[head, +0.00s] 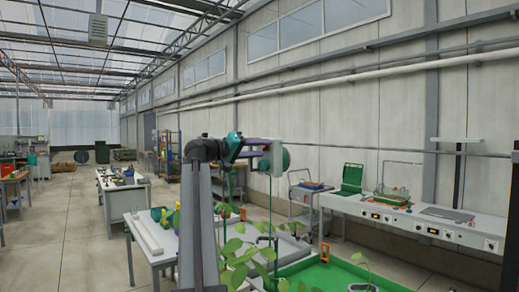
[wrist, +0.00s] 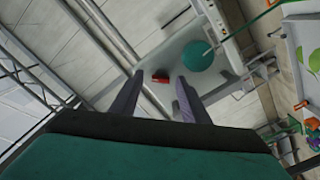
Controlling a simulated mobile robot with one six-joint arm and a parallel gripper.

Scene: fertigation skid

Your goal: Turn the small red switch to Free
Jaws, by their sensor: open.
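A small red switch (wrist: 160,77) shows in the wrist view on a pale grey panel (wrist: 182,42). My gripper (wrist: 160,79) is open, and the switch appears between its two grey fingertips in that view. I cannot tell how far the fingers are from it, and no contact shows. The switch's position and any Free marking are too small to read. In the head view my gripper (head: 264,143) is raised beside a narrow pale panel (head: 277,158); the switch cannot be made out there.
A round teal disc (wrist: 197,56) sits just right of the switch in the wrist view. Below my arm in the head view are leafy plants (head: 240,255) and a green tray (head: 335,268). A long bench (head: 420,222) with small devices stands at the right.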

